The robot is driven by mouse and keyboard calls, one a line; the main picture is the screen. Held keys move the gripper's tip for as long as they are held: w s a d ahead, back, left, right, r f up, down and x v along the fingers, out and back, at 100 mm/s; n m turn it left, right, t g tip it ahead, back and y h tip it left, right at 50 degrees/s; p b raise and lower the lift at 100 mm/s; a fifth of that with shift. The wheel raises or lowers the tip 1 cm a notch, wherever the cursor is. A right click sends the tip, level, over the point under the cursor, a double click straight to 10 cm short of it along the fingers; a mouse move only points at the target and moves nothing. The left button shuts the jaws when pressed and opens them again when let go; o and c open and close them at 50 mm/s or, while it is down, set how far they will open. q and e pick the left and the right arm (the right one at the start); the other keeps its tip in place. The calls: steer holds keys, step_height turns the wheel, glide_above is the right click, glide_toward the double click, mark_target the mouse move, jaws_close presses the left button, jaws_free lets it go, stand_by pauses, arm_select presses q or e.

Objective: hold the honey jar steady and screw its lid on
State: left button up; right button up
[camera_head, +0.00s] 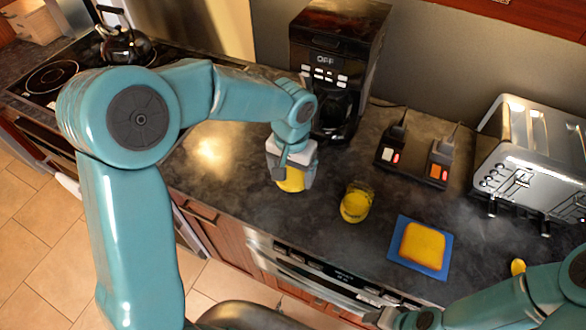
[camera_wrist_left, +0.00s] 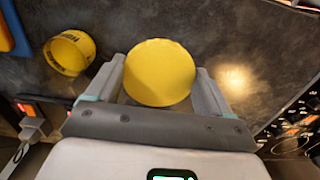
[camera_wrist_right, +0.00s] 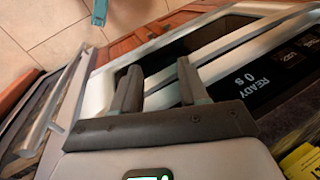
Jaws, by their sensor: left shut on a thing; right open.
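My left gripper (camera_head: 290,171) is shut on a yellow round thing (camera_wrist_left: 160,72) at the counter, in front of the coffee maker. Its flat disc face fills the gap between the fingers in the left wrist view. I cannot tell whether it is the jar, the lid or both. A yellow, round container (camera_head: 355,203) with black lettering stands apart on the counter to its right; it also shows in the left wrist view (camera_wrist_left: 69,53). I cannot tell which is the honey jar. My right gripper (camera_wrist_right: 158,88) is open and empty near the drawer front.
A sponge-like yellow block on a blue square (camera_head: 446,252) and a small yellow thing (camera_head: 517,266) lie to the right. A coffee maker (camera_head: 338,60), a dark switch box (camera_head: 412,162) and a toaster (camera_head: 535,160) stand behind. A microwave drawer (camera_head: 318,277) is below the counter edge.

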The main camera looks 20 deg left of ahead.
arm_select(q)
steer(key=shift+s+f, duration=0.1)
steer(key=shift+f, duration=0.1)
steer(key=shift+s+d+m, duration=0.15)
steer(key=shift+s+m, duration=0.15)
steer(key=shift+s, duration=0.05)
steer(key=shift+r+m, duration=0.45)
steer(key=shift+m, duration=0.05)
steer(key=shift+w+d+r+m, duration=0.2)
steer(key=shift+w+r+m, duration=0.25)
steer(key=shift+w+m, duration=0.1)
steer(key=shift+w+d+r+m, duration=0.2)
steer(key=shift+w+r+m, duration=0.25)
steer(key=shift+m, duration=0.1)
steer(key=w+d+r+m, duration=0.1)
steer(key=d+m, duration=0.1)
steer(key=d, duration=0.5)
steer(key=w+d+r+m, duration=0.1)
steer(key=d+r+m, duration=0.1)
steer(key=d, duration=0.5)
steer(key=shift+w+m, duration=0.4)
steer(key=shift+d, duration=0.15)
